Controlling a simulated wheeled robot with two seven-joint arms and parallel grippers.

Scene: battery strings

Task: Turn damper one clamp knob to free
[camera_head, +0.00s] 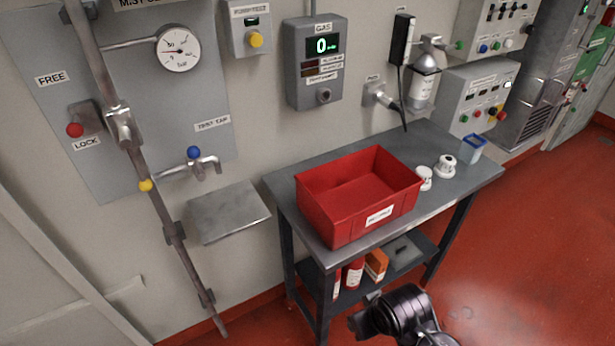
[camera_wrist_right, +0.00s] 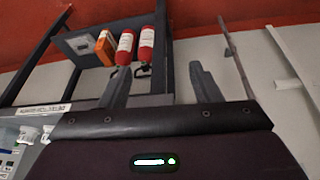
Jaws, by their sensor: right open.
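A red knob (camera_head: 75,130) on a short lever sits on the grey wall panel (camera_head: 60,105) at the left of the head view. A FREE label (camera_head: 52,78) is above it and a LOCK label (camera_head: 87,143) is below it. The knob is nearer the LOCK label. No label reading damper one is readable, so I cannot tell if this is that clamp knob. My right gripper (camera_wrist_right: 160,75) is open and empty in the right wrist view, far from the red knob. Part of my right arm shows at the bottom of the head view. My left gripper is out of view.
A grey table (camera_head: 462,182) carries a red crate (camera_head: 350,212), white fittings and a blue cup (camera_head: 473,147). Red cylinders (camera_head: 354,274) and an orange box (camera_head: 376,264) sit on its lower shelf. A diagonal pipe (camera_head: 160,205) crosses the panel. Red floor is clear at right.

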